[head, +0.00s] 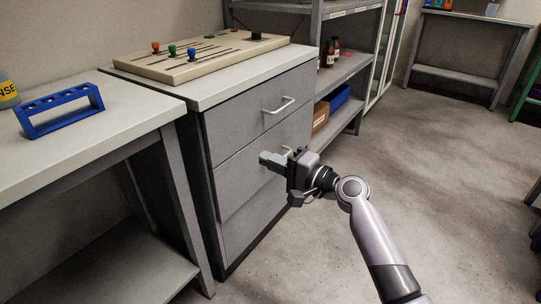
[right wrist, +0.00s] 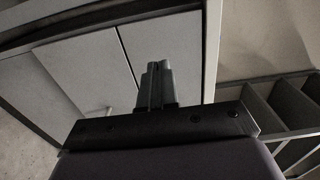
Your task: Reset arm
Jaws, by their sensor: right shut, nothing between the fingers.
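My right gripper (head: 270,160) is in front of the grey drawer cabinet (head: 237,185), near the handle of a middle drawer. In the right wrist view its fingers (right wrist: 155,72) are together with nothing between them, pointing towards the cabinet drawers (right wrist: 170,50). My right arm reaches in from the lower right of the head view. I cannot tell from these views whether the gripper touches the cabinet. My left gripper is in neither view.
A slider panel (head: 200,58) with coloured knobs lies on the cabinet. A blue rack (head: 60,112) and a yellow container (head: 7,92) stand on the left table (head: 110,120). A shelf (head: 345,70) with bottles is behind. Grey floor (head: 440,170) is open at right.

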